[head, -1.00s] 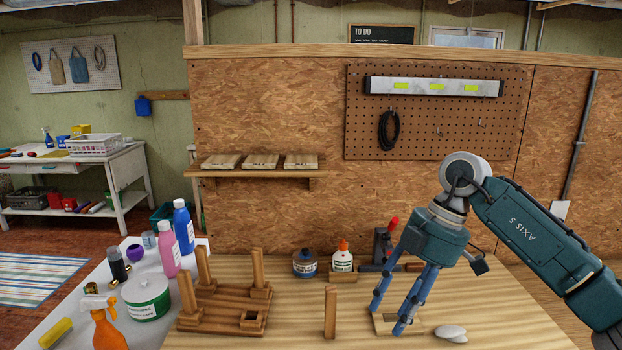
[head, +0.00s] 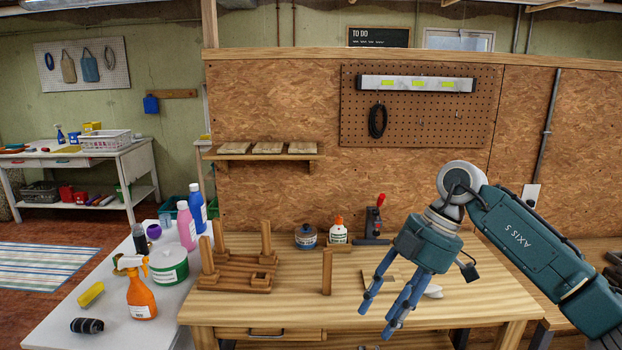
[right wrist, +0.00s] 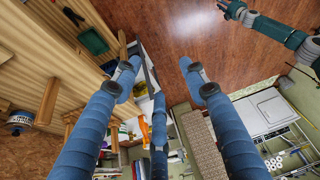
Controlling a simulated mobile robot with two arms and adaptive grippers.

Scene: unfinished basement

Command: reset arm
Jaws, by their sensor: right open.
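My right gripper (head: 377,320) hangs in front of the workbench at the right in the head view, with its blue fingers pointing down and apart. It is open and empty. In the right wrist view its fingers (right wrist: 160,68) are spread with only floor and room behind them. A teal arm with a small dark gripper (right wrist: 234,11), seemingly my left one, shows at the top right of the right wrist view. Its jaws are too small to judge. The left gripper is outside the head view.
The wooden workbench (head: 460,308) holds an upside-down stool frame (head: 235,275), an upright leg (head: 327,271), a glue bottle (head: 338,230), a jar (head: 306,237) and a red-handled clamp (head: 376,219). A white side table (head: 58,336) carries an orange spray bottle (head: 141,296) and several containers.

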